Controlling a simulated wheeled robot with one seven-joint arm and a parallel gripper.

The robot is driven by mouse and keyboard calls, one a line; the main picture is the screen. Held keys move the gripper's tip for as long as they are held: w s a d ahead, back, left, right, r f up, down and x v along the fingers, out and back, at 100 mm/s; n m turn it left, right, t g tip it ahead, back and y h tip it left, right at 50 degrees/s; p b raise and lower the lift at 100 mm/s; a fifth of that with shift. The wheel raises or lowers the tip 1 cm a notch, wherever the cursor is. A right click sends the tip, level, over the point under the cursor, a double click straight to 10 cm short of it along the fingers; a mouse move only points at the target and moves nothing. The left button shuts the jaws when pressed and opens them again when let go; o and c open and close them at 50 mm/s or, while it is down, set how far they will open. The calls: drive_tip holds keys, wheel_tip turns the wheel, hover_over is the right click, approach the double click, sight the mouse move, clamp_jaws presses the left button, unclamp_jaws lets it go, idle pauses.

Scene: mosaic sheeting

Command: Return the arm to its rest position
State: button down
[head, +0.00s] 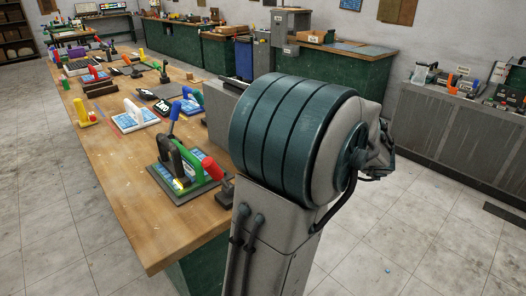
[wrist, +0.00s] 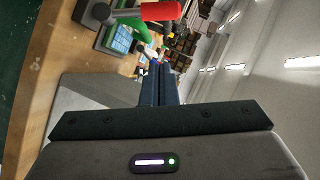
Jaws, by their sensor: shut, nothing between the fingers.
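My gripper (wrist: 158,72) shows in the wrist view with its two dark fingers together and nothing between them. It points up the picture, past the workbench edge. My arm (head: 295,140) shows in the head view as a large dark green banded joint on a grey link. It stands in front of the right side of the wooden workbench (head: 118,185) and hides part of it. The gripper itself does not show in the head view. In the wrist view the workbench (wrist: 58,50) lies to the left of the fingers, tilted by the camera's angle.
A red-handled tool (head: 212,168) and a green-handled tool (head: 194,171) stand at the bench's near end. A white-handled float (head: 133,115) and several other tools lie farther back. A grey cabinet (head: 448,130) with tools stands right. The floor (head: 400,230) near my arm is open.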

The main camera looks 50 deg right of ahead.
drive_tip(key=w+a+f+n+g+y, duration=0.1)
drive_tip(key=w+a+g, duration=0.2)
drive_tip(key=a, duration=0.3)
drive_tip(key=w+a+f+n+g+y+p, duration=0.1)
drive_tip(key=w+a+f+g, duration=0.15)
drive_tip(key=a, duration=0.35)
drive_tip(key=w+a+f+n+g+y, duration=0.1)
drive_tip(key=w+a+g, duration=0.2)
drive_tip(key=a, duration=0.3)
drive_tip(key=s+a+f+n+g+h+p, duration=0.1)
drive_tip(key=a+n+h, duration=0.2)
drive_tip(key=a, duration=0.5)
drive_tip(key=s+a+f+n+g+h+p, duration=0.1)
drive_tip(key=a+n+g+h, duration=0.1)
drive_tip(key=a, duration=0.6)
drive_tip(key=shift+s+a+f+n+h+p, duration=0.2)
drive_tip(key=shift+s+n+h+p, duration=0.1)
drive_tip(key=shift+n+h, duration=0.65)
drive_tip(key=shift+d+g, duration=0.15)
drive_tip(key=shift+g, duration=0.1)
